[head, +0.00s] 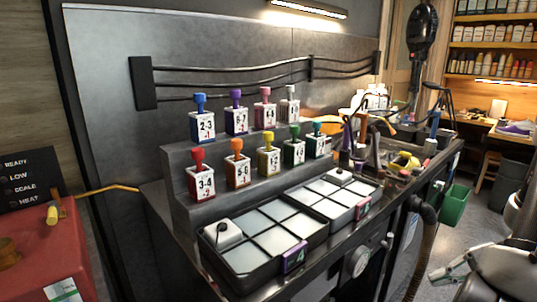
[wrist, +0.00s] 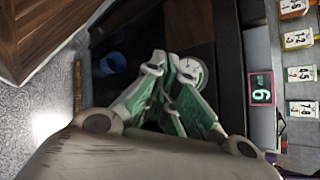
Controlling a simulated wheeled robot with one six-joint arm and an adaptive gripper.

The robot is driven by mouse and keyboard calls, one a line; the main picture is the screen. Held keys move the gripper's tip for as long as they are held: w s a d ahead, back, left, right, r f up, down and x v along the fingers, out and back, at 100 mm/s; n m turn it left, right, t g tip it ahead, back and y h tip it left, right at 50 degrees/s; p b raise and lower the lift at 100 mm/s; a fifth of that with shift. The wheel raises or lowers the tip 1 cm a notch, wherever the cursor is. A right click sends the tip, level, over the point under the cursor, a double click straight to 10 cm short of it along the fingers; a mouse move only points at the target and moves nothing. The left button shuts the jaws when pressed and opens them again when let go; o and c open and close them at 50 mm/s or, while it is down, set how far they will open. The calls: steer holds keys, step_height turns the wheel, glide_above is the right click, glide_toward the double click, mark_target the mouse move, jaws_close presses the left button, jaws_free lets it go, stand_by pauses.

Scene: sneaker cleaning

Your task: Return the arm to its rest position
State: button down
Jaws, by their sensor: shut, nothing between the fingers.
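My gripper (head: 447,272) shows at the lower right of the head view, out in front of the bench and to the right of it. It holds nothing. In the wrist view my gripper (wrist: 172,64) has its pale fingers with green pads drawn together at the tips. Behind the fingertips in that view is a round white dial (wrist: 190,70) on the dark bench front; I see no contact with it. Part of my arm runs off the right edge of the head view.
The bench holds a stepped stand (head: 185,175) of numbered bottles with coloured tops and two compartment trays (head: 262,279). A dial gauge (head: 357,262) and a dark hose (head: 422,245) are on its front. A green bin (head: 455,205) hangs behind. Grey floor (head: 460,245) is clear.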

steer(key=s+a+r+n+h, duration=0.1)
steer(key=a+r+n+h, duration=0.1)
steer(key=r, duration=0.6)
steer(key=s+a+r+n+t+h, duration=0.1)
steer(key=s+a+r+n+h, duration=0.1)
steer(key=r+n+h, duration=0.3)
steer(key=s+a+r+n+t+h, duration=0.1)
steer(key=r+n+h, duration=0.3)
steer(key=r, duration=0.7)
steer(key=shift+s+a+h, duration=0.15)
steer(key=shift+a+h, duration=0.15)
steer(key=shift+a, duration=0.6)
